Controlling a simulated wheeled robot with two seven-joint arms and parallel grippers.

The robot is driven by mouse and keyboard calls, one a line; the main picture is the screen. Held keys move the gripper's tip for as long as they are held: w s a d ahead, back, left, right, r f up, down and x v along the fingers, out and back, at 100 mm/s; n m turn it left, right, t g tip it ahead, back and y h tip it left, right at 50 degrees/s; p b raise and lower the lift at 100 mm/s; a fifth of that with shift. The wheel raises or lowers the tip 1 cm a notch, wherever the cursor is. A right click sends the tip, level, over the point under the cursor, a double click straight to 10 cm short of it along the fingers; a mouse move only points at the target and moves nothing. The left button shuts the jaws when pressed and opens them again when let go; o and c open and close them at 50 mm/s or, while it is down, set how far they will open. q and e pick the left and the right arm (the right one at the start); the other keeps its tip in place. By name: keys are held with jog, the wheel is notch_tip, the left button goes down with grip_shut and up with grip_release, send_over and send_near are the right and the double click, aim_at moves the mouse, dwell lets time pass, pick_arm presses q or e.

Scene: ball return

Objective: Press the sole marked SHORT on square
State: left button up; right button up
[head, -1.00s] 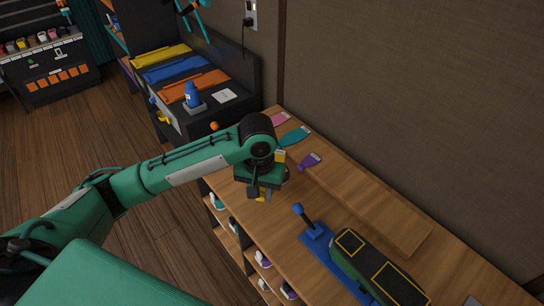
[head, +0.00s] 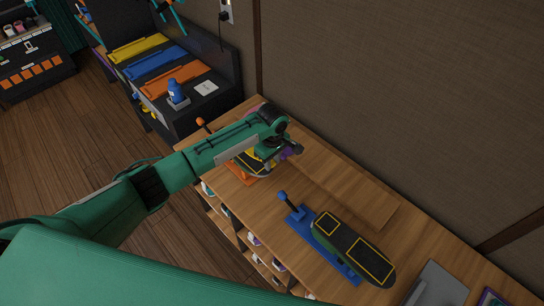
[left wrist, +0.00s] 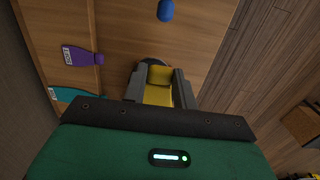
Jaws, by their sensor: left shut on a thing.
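My left gripper (head: 268,153) is low over the bench, beside the orange press (head: 238,172) and its dark, yellow-outlined shoe. Purple also shows behind the gripper in the head view (head: 294,150). I cannot read SHORT on any tag. My right gripper is out of view.
A blue press (head: 300,222) with an upright blue-knobbed lever (head: 282,196) carries a shoe with yellow-outlined patches (head: 352,247). An orange knob (head: 200,122) rises behind my arm. A grey plate (head: 437,288) lies lower right. The wall bounds the bench's back.

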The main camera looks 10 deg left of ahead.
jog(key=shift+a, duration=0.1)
pick_arm(q)
jog(key=shift+s+d+p, duration=0.1)
jog(key=shift+p, duration=0.25)
jog(key=shift+f, duration=0.45)
notch_tip(320, 180, down, 2)
jog(key=shift+f+b, duration=0.1)
jog(key=shift+b, duration=0.5)
notch_tip(320, 180, down, 3)
jog(key=shift+f+b, duration=0.2)
jog(key=shift+b, duration=0.35)
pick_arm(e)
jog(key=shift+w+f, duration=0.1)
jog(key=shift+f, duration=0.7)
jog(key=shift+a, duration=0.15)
pick_arm(q)
jog(key=shift+f, duration=0.25)
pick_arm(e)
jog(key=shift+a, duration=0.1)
